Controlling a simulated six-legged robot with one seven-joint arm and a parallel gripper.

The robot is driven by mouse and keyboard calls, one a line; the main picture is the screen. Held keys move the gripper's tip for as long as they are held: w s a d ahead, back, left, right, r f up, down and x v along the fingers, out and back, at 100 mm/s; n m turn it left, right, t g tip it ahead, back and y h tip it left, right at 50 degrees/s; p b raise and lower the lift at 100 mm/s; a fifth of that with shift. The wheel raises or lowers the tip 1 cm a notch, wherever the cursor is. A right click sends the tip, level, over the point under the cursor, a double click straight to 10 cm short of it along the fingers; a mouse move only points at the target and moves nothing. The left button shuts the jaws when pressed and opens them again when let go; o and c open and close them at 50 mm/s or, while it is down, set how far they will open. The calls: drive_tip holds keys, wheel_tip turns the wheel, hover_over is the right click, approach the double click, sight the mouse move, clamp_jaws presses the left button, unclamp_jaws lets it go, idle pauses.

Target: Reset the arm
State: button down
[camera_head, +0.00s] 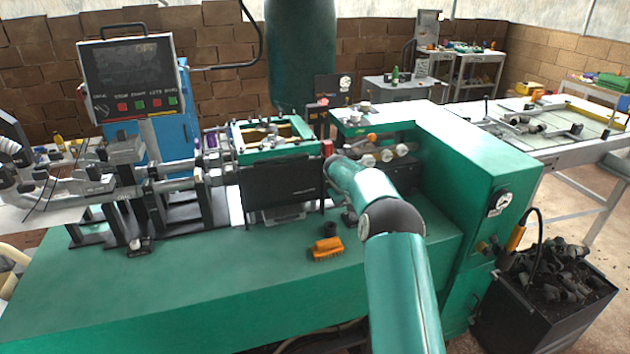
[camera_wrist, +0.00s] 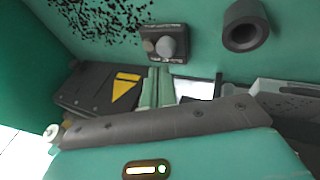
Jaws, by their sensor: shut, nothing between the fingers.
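My arm, teal with a dark elbow joint, reaches up from the bottom of the head view over the green machine bench (camera_head: 200,290). Its far end lies in front of the machine's middle, and my gripper's fingers cannot be made out there. In the wrist view my gripper (camera_wrist: 158,76) shows as two pale green fingers side by side, shut and empty. They point at a green machine surface (camera_wrist: 205,55) with a knob (camera_wrist: 167,46) on a dark plate. I cannot tell whether they touch anything.
An orange brush (camera_head: 326,248) and a small dark cup (camera_head: 330,229) stand on the bench near my arm. A black bin of dark plugs (camera_head: 545,322) stands at right. A black ring (camera_wrist: 245,27) and a dark box with a yellow triangle (camera_wrist: 95,92) are close to my fingers.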

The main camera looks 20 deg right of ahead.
drive_tip(key=s+a+r+t+y, duration=0.1)
drive_tip(key=s+a+r, duration=0.7)
drive_tip(key=s+r, duration=0.3)
drive_tip(key=s+a+r, duration=0.8)
drive_tip(key=s+r, duration=0.1)
drive_tip(key=r, duration=0.4)
drive_tip(key=s+a+y, duration=0.1)
drive_tip(key=s+a, duration=0.2)
drive_tip(key=s, duration=0.7)
drive_tip(key=s+a+f+y, duration=0.1)
drive_tip(key=s+a, duration=0.1)
drive_tip(key=s, duration=0.8)
drive_tip(key=s+a+f+t+y, duration=0.1)
drive_tip(key=s+a, duration=0.2)
drive_tip(key=s, duration=0.7)
drive_tip(key=shift+a+f+m+y, duration=0.25)
drive_tip(key=shift+a+m+y, duration=0.05)
drive_tip(key=shift+a, duration=0.05)
